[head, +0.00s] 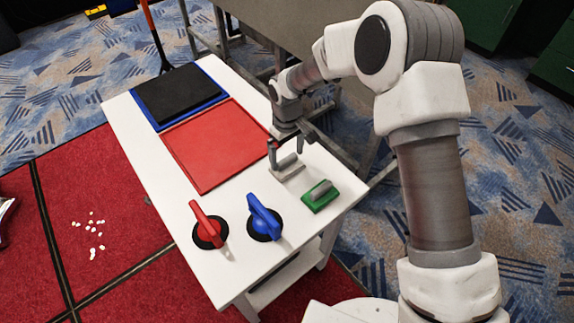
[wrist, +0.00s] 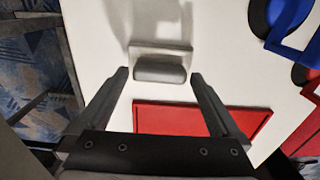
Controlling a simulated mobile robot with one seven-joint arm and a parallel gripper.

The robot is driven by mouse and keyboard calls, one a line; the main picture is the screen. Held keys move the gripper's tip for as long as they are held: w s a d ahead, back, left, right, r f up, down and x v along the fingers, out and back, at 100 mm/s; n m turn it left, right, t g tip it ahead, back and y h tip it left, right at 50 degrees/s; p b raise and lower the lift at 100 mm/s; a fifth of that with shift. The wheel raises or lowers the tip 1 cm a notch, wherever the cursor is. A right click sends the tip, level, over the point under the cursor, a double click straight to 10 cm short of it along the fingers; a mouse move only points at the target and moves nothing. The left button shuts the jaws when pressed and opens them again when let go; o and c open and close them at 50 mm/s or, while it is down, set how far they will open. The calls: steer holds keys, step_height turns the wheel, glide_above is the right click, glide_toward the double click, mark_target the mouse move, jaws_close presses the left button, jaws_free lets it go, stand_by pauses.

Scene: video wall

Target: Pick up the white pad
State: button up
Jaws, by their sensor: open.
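The white pad (head: 287,173) is a small white block with a grey rounded handle on top. It lies on the white table near its right edge, beside the red panel. In the wrist view the white pad (wrist: 160,49) is at the upper middle, with its grey handle crosswise. My gripper (head: 286,158) is open and empty, pointing down at the pad. In the wrist view my gripper (wrist: 159,75) has one fingertip near each end of the handle, and neither visibly presses on it. The exact height of the fingertips against the handle is hard to tell.
A green pad (head: 320,196) with a grey handle lies close by to the right. Red (head: 208,224) and blue (head: 263,216) upright handles on black discs stand at the table's near end. A red panel (head: 215,145) and black mat (head: 182,93) on blue cover the far part.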

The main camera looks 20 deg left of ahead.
mark_target(287, 159)
steer(key=shift+f, duration=0.4)
steer(key=shift+c, duration=0.3)
steer(key=c, duration=1.1)
steer(key=shift+o, duration=0.2)
steer(key=shift+r, duration=0.15)
steer(key=r, duration=0.4)
steer(key=shift+s+r, duration=0.2)
steer(key=s+d+r, duration=0.3)
steer(key=s+r, duration=0.3)
steer(key=s, duration=0.4)
steer(key=shift+s+d+r, duration=0.2)
steer(key=shift+s+d, duration=0.1)
steer(key=shift+s, duration=0.05)
